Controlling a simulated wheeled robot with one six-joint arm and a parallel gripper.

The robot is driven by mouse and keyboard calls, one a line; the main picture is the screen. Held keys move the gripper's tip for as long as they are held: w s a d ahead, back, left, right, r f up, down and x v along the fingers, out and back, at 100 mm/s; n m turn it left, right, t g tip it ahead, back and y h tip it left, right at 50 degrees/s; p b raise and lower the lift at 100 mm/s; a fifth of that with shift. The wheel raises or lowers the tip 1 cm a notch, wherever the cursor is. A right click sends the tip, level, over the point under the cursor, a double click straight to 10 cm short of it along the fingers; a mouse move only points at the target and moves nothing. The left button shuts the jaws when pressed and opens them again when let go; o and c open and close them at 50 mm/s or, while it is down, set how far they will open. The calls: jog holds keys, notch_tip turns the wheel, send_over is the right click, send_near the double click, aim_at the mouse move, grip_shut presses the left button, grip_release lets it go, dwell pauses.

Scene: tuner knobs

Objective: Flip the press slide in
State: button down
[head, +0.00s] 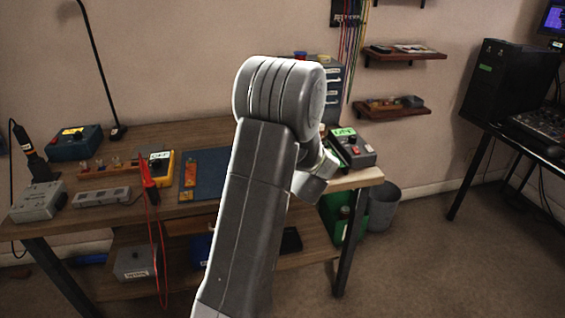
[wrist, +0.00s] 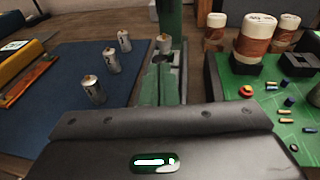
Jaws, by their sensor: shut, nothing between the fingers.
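A green press post (wrist: 170,18) rises at the top middle of the wrist view. Green and dark narrow parts (wrist: 177,85) run from below it toward me; I cannot tell clearly which of them is the slide. A small grey capped cylinder (wrist: 165,43) stands at the foot of the post. My gripper (wrist: 163,75) is shut and empty, in line with the press; its fingers are hard to tell from the press parts, and its dark housing fills the bottom. I cannot tell whether it touches the slide. In the head view my arm hides the press.
Several grey numbered cylinders (wrist: 94,89) stand on a blue mat (wrist: 60,125) at left. At right, brown-and-white jars (wrist: 256,37) stand by a green surface (wrist: 228,75) with small loose parts. A black box (head: 352,148) sits at the table's right end.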

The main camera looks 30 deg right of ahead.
jog(key=shift+w, duration=0.35)
jog(key=w, duration=0.2)
jog(key=w+d, duration=0.1)
jog(key=shift+w+f, duration=0.1)
jog(key=shift+w, duration=0.3)
jog(key=shift+r, duration=0.25)
jog(key=shift+w+r, duration=0.1)
